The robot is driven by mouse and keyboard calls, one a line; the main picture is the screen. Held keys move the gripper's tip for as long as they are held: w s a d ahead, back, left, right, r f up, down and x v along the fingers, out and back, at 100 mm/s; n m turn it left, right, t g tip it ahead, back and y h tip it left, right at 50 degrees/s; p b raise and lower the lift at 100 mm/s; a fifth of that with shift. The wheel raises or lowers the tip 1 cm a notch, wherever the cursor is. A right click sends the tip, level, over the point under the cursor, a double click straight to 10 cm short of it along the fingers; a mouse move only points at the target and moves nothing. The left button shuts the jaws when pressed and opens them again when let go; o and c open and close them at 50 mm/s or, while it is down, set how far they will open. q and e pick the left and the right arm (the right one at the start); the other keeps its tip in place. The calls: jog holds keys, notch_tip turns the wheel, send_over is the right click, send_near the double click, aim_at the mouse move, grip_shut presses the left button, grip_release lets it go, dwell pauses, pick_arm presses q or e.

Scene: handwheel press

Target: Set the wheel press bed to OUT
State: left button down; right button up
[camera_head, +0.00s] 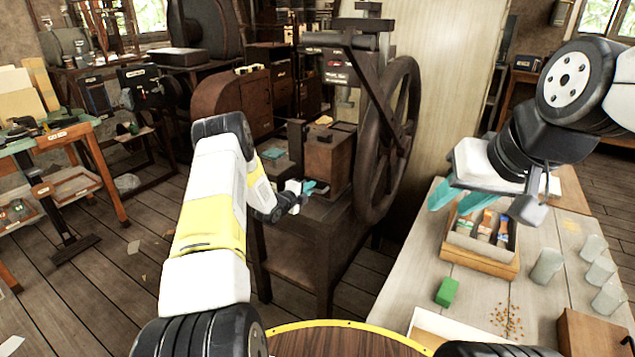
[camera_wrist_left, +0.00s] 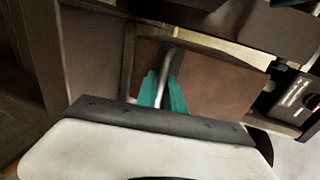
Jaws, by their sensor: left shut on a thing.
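The wheel press has a large dark handwheel (camera_head: 388,140) on its right side and a dark head (camera_head: 338,68) above. A brown box-like block (camera_head: 328,158) stands on the press bed below the head; it also fills the middle of the left wrist view (camera_wrist_left: 215,82). My left gripper (camera_head: 309,187) is at the front of this block, low down. In the left wrist view its teal fingers (camera_wrist_left: 163,92) are shut on a thin metal handle (camera_wrist_left: 168,62) in front of the brown face. My right gripper (camera_head: 455,201) is open and empty over the table, away from the press.
The table (camera_head: 400,275) at right holds a tray (camera_head: 480,264) with colored items, a green block (camera_head: 446,291), several cups (camera_head: 547,266) and scattered grains (camera_head: 507,320). A pale wooden panel (camera_head: 450,100) stands behind the handwheel. The floor left of the press is mostly clear.

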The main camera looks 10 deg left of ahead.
pick_arm(q)
jog(key=f+v, duration=0.3)
jog(key=v, duration=1)
jog(key=s+f+v, duration=0.1)
jog(key=f+v, duration=0.2)
jog(key=v, duration=1.1)
jog(key=shift+s+a, duration=0.35)
jog(key=shift+a, duration=0.1)
jog(key=shift+s, duration=0.1)
jog(key=c, duration=1.5)
grip_release()
jog(key=shift+o, duration=0.2)
jog(key=shift+r, duration=0.1)
jog(key=v, duration=0.8)
